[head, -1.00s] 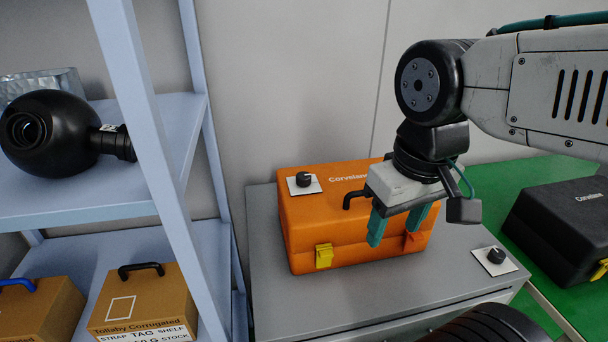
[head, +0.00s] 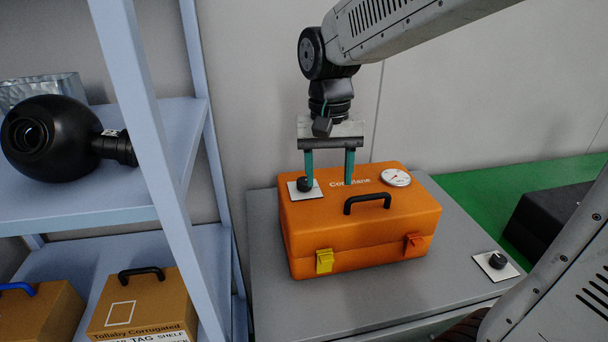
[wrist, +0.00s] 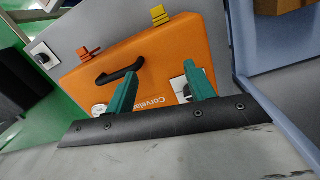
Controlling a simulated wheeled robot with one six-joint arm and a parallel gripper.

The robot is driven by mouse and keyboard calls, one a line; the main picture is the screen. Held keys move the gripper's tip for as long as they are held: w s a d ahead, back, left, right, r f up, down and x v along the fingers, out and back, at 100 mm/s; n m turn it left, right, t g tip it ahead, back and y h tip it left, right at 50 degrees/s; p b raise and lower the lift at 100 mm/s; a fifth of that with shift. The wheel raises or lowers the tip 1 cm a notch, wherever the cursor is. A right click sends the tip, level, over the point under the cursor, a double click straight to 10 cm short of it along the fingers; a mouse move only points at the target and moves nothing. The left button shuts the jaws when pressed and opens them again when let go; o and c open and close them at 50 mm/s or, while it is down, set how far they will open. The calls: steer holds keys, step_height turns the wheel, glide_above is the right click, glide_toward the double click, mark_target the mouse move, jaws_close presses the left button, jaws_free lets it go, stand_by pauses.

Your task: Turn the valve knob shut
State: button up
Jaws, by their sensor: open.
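Two small black knobs on white plates are in view. One knob (head: 304,184) is on the orange case (head: 365,235), at the back left of its lid. The other knob (head: 497,260) is on the grey cabinet top, right of the case. My gripper (head: 329,184) points down over the case lid with its teal fingers apart and nothing between them. Its left finger appears in front of or beside the case knob; I cannot tell if they touch. In the wrist view, a finger of my gripper (wrist: 160,72) partly covers the case knob's white plate (wrist: 179,87).
The case has a black handle (head: 367,203), a round gauge (head: 396,177) and yellow and orange latches. It stands on the grey cabinet (head: 340,295).

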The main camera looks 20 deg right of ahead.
mark_target(304, 180)
steer(key=w+m, duration=0.1)
steer(key=w, duration=0.1)
steer(key=w+m, duration=0.1)
steer(key=w, duration=0.1)
steer(key=w+m, duration=0.1)
steer(key=w, duration=0.2)
steer(key=shift+a+f, duration=0.15)
steer(key=shift+a, duration=0.2)
steer(key=w+r+m, duration=0.1)
steer(key=w+m, duration=0.1)
steer(key=shift+w+a+r+m+t, duration=0.1)
steer(key=shift+w+r+m+t, duration=0.2)
steer(key=shift+r+t, duration=0.1)
steer(key=shift+m, duration=0.4)
steer(key=shift+f+m, duration=0.3)
steer(key=shift+f, duration=0.1)
step_height(304, 180, down, 7)
steer(key=shift+c, duration=0.3)
steer(key=c, duration=0.9)
